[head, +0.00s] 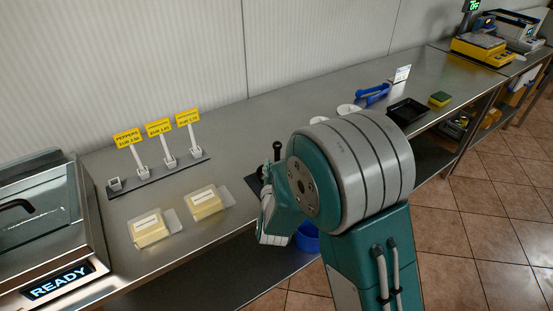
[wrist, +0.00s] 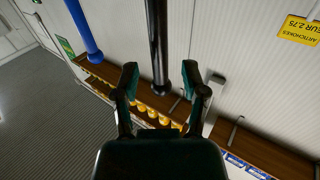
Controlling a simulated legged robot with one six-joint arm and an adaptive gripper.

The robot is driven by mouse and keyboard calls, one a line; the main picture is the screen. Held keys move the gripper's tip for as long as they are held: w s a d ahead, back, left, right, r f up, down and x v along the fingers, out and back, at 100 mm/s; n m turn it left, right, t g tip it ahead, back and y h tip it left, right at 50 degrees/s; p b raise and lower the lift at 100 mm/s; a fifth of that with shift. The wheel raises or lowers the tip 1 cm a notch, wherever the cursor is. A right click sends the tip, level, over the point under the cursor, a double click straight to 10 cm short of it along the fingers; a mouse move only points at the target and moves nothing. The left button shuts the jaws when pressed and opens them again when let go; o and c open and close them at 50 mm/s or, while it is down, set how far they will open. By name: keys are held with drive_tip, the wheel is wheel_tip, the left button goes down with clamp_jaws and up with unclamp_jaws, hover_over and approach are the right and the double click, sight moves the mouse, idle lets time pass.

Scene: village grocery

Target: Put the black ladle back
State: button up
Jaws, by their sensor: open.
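The black ladle's handle (wrist: 157,45) runs down from the top edge of the wrist view. Its knobbed end lies between the fingers of my gripper (wrist: 161,82). The fingers are open, with a visible gap on both sides of the handle. In the head view, the black handle (head: 277,152) sticks up from the counter, just left of my arm. The ladle's bowl is out of sight, and my arm hides the fingers in that view.
A blue handle (wrist: 83,30) is left of the black one in the wrist view. On the counter (head: 240,140) are a price-tag rail (head: 158,176), two wrapped blocks (head: 150,228), a black tray (head: 407,112) and a sponge (head: 440,98). A blue container (head: 307,238) is below.

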drive_tip(key=s, duration=0.9)
drive_tip(key=s+d+r+g+y, duration=0.2)
drive_tip(key=d+r+g+y, duration=0.1)
drive_tip(key=d+r+g, duration=0.3)
drive_tip(key=s+d+r+g+h, duration=0.1)
drive_tip(key=s+d+r+g, duration=0.1)
drive_tip(key=s+d, duration=0.3)
drive_tip(key=s+d+r+g+h, duration=0.1)
drive_tip(key=s+d+r+g, duration=0.2)
drive_tip(key=s, duration=1)
drive_tip(key=shift+s+d+r+g+h, duration=0.15)
drive_tip(key=shift+d+r+g+h, duration=0.15)
drive_tip(key=shift+d+g, duration=0.55)
drive_tip(key=shift+d, duration=0.1)
